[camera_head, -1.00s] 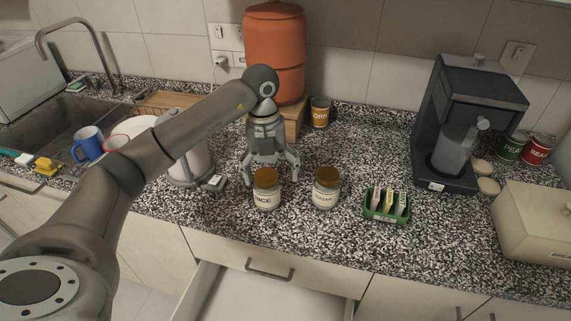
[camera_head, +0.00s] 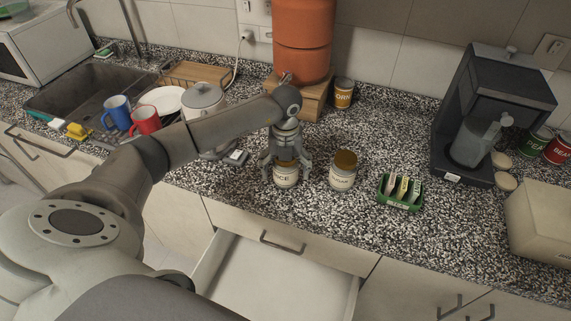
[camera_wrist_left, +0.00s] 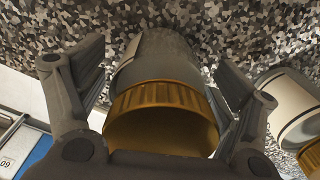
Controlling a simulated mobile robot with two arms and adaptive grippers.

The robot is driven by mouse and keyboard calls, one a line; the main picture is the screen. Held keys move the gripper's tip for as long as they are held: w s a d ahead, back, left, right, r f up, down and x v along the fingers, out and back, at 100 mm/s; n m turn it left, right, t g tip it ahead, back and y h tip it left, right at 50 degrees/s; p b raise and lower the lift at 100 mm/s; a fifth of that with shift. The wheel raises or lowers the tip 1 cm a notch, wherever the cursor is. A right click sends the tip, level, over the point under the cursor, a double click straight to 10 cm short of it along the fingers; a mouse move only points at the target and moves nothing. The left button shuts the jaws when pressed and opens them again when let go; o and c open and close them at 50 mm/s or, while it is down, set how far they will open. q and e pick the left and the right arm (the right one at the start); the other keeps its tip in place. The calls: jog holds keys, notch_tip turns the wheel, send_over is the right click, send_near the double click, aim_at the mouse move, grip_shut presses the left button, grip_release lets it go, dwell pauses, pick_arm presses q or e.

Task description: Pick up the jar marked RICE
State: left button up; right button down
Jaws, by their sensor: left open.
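The rice jar (camera_head: 285,181) stands upright on the speckled counter; its label shows the letters "ICE", partly covered. It has a brown-gold lid, and in the left wrist view this lid (camera_wrist_left: 162,112) fills the middle. My left gripper (camera_head: 285,170) is above the jar with its fingers down on either side of it. In the left wrist view the open fingers (camera_wrist_left: 165,85) flank the jar, with some gap visible. A second jar with the same kind of lid (camera_head: 343,172) stands just to the right; its label is too small to read surely. My right gripper is not in view.
A green tray of packets (camera_head: 400,192) sits right of the jars. A coffee machine (camera_head: 490,120) stands farther right. A white kettle-like pot (camera_head: 203,100) is behind my left arm. An open drawer (camera_head: 270,275) juts out below the counter edge.

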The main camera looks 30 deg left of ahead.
pick_arm(q)
jog(key=shift+f, duration=0.15)
jog(key=c, duration=1.5)
